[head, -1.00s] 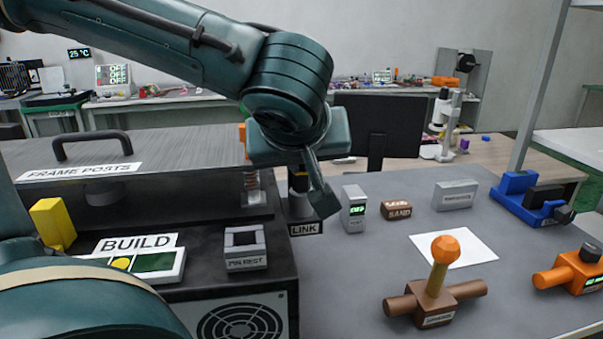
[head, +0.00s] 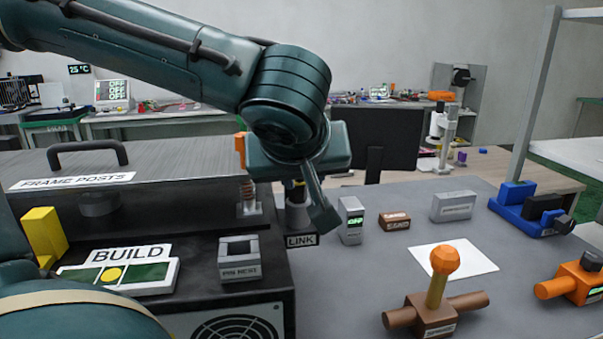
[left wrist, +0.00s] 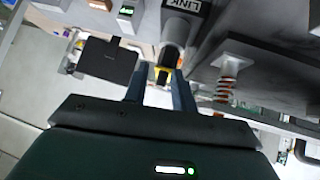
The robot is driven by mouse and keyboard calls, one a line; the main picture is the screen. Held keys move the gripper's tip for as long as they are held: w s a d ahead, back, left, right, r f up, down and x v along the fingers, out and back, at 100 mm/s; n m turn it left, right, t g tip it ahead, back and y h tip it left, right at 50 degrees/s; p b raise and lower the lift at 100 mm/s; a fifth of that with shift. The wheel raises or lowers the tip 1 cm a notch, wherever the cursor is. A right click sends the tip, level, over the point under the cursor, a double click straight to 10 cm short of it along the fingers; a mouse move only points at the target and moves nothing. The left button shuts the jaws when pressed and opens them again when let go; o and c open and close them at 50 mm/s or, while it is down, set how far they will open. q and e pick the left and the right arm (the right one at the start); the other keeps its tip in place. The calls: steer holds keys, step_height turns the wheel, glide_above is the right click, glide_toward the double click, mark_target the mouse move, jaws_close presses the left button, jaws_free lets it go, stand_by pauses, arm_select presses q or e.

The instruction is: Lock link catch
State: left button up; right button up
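The link catch (head: 298,214) is a grey round post with a black and yellow upper part, behind a LINK label (head: 301,240) at the right edge of the black bench unit. My left gripper (head: 322,215) points down at it and partly hides it in the head view. In the left wrist view the catch's black stem (left wrist: 170,56) ends in a yellow tip (left wrist: 162,76). That tip lies between the two fingers of my left gripper (left wrist: 162,84), which stand apart with a gap. I cannot tell whether either finger touches it. My right gripper is not in view.
A small grey box with a green display (head: 351,221) and a brown block (head: 395,221) are to the right. A dark monitor (head: 383,138) stands behind. The grey mat has free room.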

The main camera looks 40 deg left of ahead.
arm_select(q)
steer(key=shift+s+a+f, duration=0.2)
steer(key=shift+s+f, duration=0.05)
steer(key=shift+f, duration=0.05)
steer(key=shift+a, duration=0.1)
steer(key=shift+w+a, duration=0.15)
steer(key=shift+d+r, duration=0.25)
steer(key=shift+r, duration=0.15)
steer(key=p+v, duration=0.2)
steer(key=v, duration=1)
steer(key=shift+s, duration=0.2)
steer(key=shift+d, duration=0.15)
